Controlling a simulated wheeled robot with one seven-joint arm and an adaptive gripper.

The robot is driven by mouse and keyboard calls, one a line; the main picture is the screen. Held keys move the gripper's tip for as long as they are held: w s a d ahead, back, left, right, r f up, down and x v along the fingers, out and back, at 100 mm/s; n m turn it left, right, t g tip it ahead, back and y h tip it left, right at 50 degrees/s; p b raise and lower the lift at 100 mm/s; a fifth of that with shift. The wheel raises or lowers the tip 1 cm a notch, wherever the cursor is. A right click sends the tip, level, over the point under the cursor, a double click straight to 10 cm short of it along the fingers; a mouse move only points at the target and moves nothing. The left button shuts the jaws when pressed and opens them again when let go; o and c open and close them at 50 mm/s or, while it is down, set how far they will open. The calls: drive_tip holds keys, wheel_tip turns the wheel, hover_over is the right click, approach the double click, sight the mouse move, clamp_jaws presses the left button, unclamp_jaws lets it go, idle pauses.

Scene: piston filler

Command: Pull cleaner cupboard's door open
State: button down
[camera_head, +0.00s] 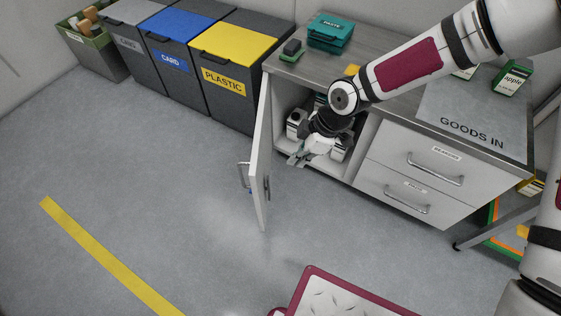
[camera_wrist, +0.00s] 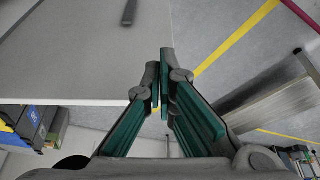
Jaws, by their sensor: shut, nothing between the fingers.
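The cupboard door (camera_head: 262,150) stands swung well open at the left end of the counter, seen nearly edge-on in the head view. A bar handle (camera_head: 243,176) is on its outer face, and another dark fitting shows on its inner side. My gripper (camera_head: 296,159) is in front of the open cupboard, on the inner side of the door and apart from the handle. In the wrist view, my gripper's fingers (camera_wrist: 160,85) are together and empty. A large pale panel (camera_wrist: 75,65), apparently the door, fills the left there; I cannot tell whether the fingers touch it.
White containers (camera_head: 294,124) stand inside the cupboard (camera_head: 362,155), partly hidden by my wrist. Drawers (camera_head: 408,172) with bar handles are to its right. Bins (camera_head: 233,60) stand to the left. A maroon-edged platform (camera_head: 345,290) is at the bottom. The floor left of the door is clear.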

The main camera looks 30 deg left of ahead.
drive_tip(key=b, duration=0.4)
approach(259, 183)
drive_tip(key=w+d+f, duration=0.2)
drive_tip(key=d+f, duration=0.1)
drive_tip(key=f, duration=0.1)
drive_tip(key=shift+s+a+f, duration=0.1)
drive_tip(key=shift+s+a, duration=0.35)
drive_tip(key=shift+a, duration=0.4)
drive_tip(key=shift+s+a+f, duration=0.1)
drive_tip(key=shift+s+a, duration=0.3)
drive_tip(key=shift+a, duration=0.4)
drive_tip(key=shift+a, duration=0.1)
drive_tip(key=shift+s+a+b, duration=0.35)
drive_tip(key=shift+a+b, duration=0.15)
drive_tip(key=shift+b, duration=0.05)
drive_tip(key=s+a+m+t+b, duration=0.1)
drive_tip(key=s+a+m+b, duration=0.1)
drive_tip(key=a, duration=0.8)
drive_tip(key=s+a+m+t+b, duration=0.1)
drive_tip(key=a+m+b, duration=0.3)
drive_tip(key=a, duration=0.5)
drive_tip(key=shift+s+a+b, duration=0.4)
drive_tip(key=shift+s+b, duration=0.35)
drive_tip(key=shift+s, duration=0.15)
drive_tip(key=shift+d, duration=0.15)
